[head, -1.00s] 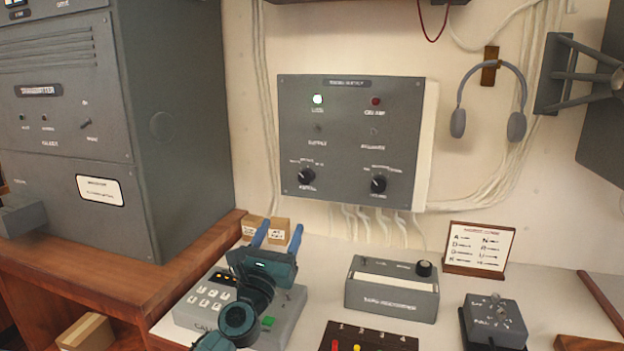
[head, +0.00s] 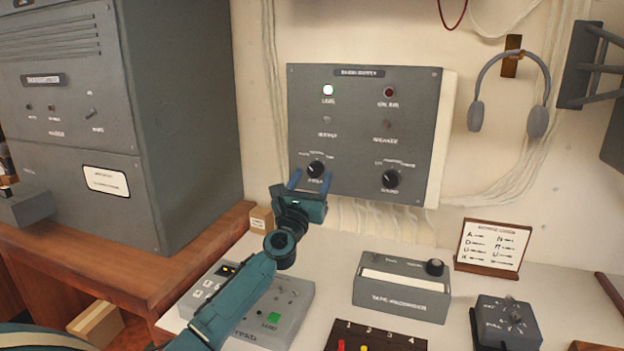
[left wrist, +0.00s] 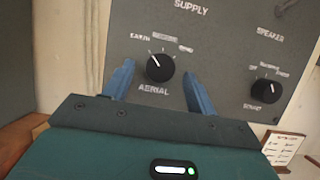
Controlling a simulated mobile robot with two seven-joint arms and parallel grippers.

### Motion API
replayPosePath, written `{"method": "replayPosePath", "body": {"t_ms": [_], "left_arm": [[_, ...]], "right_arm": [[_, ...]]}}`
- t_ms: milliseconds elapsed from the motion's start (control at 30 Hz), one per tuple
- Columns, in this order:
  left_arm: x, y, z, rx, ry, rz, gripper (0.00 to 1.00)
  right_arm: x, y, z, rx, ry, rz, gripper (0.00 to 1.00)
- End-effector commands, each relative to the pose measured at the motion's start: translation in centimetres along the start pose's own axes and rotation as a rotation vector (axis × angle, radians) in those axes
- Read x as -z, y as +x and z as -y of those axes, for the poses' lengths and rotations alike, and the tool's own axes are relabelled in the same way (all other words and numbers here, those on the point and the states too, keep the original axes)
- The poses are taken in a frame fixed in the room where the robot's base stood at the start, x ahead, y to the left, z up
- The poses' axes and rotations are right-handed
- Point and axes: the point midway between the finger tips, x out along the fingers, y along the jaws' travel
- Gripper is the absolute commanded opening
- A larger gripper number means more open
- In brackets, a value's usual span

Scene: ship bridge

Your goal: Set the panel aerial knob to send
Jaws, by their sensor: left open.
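The grey wall panel (head: 365,125) hangs on the cream wall. Its black aerial knob (head: 316,169) is at the lower left, and it also shows in the left wrist view (left wrist: 160,68) above the label AERIAL. The knob's white pointer line tilts to the upper left, toward the area between the EARTH and RECEIVE labels. The right-hand position label is too blurred to read. My left gripper (head: 310,180) is open, its blue fingers pointing at the panel on either side of the knob, a little below it. In the left wrist view the fingers (left wrist: 160,88) frame the knob without touching it. My right gripper is out of view.
A second knob (head: 390,179) sits at the panel's lower right. On the desk below are a grey keypad box (head: 290,320), a grey box with a black knob (head: 401,290) and a sign (head: 492,248). The grey transmitter cabinet (head: 185,120) stands to the left.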

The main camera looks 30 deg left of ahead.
Motion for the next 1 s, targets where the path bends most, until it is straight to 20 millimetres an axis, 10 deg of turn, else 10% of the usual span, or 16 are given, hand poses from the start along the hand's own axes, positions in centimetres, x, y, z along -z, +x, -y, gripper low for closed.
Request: {"method": "replayPosePath", "body": {"t_ms": [400, 1000], "left_arm": [[-0.03, 0.76, -0.04, 0.0, 0.002, 0.0, 0.56], [-0.03, 0.74, -0.03, 0.0, 0.002, 0.0, 0.12]], "right_arm": [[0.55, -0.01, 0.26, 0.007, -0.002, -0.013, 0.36], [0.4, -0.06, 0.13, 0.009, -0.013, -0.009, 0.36]]}}
